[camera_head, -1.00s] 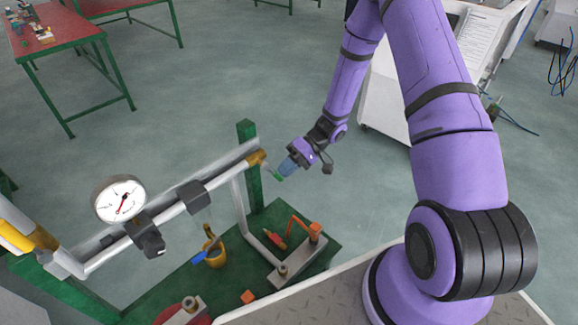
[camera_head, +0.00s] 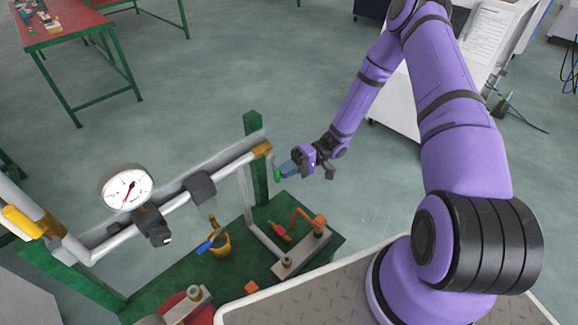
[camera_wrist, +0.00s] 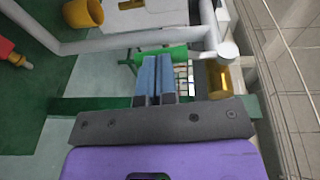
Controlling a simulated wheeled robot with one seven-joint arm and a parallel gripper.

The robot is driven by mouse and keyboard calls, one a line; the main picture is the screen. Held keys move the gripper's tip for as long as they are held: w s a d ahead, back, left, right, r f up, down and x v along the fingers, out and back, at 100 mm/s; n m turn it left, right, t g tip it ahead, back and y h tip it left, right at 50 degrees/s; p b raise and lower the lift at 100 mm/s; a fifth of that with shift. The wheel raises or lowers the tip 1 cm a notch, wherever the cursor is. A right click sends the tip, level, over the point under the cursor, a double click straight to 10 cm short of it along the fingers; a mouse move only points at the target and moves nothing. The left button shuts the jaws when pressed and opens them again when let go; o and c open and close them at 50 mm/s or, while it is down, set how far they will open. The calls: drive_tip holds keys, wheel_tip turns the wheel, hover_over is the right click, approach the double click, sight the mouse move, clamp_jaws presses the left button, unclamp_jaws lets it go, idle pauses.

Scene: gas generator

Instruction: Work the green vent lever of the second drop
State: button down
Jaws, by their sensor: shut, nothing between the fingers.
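The green vent lever (camera_head: 277,174) hangs from the right end of the raised grey pipe (camera_head: 225,173), just below its brass fitting (camera_head: 262,149). My gripper (camera_head: 284,171) is right of the lever, its blue fingers pointing left at it. In the wrist view the fingers (camera_wrist: 155,64) are close together and empty. Their tips overlap the green lever (camera_wrist: 174,52) in the picture, at or against it; contact is hard to tell. The brass fitting (camera_wrist: 218,78) is right of the fingertips. The white drop pipe (camera_head: 247,205) runs down below the fitting.
A round gauge (camera_head: 126,187) and dark clamps sit along the pipe. A yellow cup (camera_head: 219,243) and an orange-handled valve (camera_head: 312,222) are on the green base (camera_head: 225,265). A green post (camera_head: 255,165) stands behind the fitting. Floor right of the rig is open.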

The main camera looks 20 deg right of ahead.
drive_tip(key=shift+s+a+f+y, duration=0.2)
drive_tip(key=shift+a+y, duration=0.15)
drive_tip(key=shift+y, duration=0.25)
idle(0.3)
drive_tip(key=w+d, duration=0.2)
drive_tip(key=d, duration=1.1)
drive_tip(key=shift+w+d, duration=0.4)
